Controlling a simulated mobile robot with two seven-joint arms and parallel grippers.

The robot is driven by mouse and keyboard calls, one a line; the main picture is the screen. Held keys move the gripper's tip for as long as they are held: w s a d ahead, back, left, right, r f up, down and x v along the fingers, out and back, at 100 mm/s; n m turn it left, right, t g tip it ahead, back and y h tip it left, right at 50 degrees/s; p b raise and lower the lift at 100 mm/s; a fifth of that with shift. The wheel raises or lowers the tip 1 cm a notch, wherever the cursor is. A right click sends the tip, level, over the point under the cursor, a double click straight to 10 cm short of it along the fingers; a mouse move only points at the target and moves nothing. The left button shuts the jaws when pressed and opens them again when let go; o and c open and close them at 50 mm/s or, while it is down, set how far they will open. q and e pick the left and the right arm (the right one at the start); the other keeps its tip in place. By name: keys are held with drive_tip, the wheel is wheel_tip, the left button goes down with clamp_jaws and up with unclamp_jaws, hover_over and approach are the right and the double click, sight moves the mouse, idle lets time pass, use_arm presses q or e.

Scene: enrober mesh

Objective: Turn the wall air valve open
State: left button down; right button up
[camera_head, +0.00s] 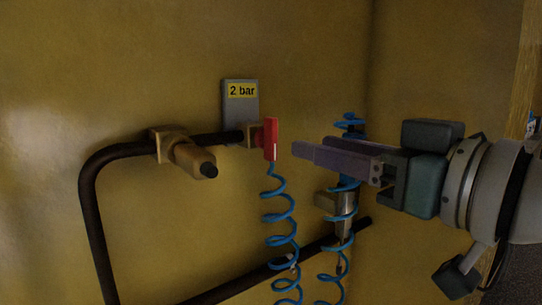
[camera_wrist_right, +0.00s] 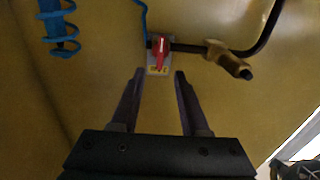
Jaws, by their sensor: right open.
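The wall air valve has a red handle (camera_head: 271,138) on the black pipe's end, in front of a grey plate with a yellow "2 bar" label (camera_head: 242,90). In the head view the handle stands about upright. My right gripper (camera_head: 305,149) comes in from the right, a short way from the handle and apart from it. In the right wrist view the red handle (camera_wrist_right: 161,47) lies beyond the gap between the two fingers of the right gripper (camera_wrist_right: 158,76), which are open and empty. My left gripper is not in view.
A brass fitting (camera_head: 192,158) sticks out from the black pipe (camera_head: 96,215) left of the valve. Blue coiled hoses (camera_head: 279,218) hang below the valve and behind my right gripper. A lower dark pipe (camera_head: 240,284) runs along the yellow wall (camera_head: 60,60).

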sight(275, 136)
drive_tip(key=b+x, duration=0.1)
drive_tip(key=x, duration=0.7)
drive_tip(key=shift+w+a, duration=0.25)
drive_tip(key=shift+c, duration=0.2)
clamp_jaws()
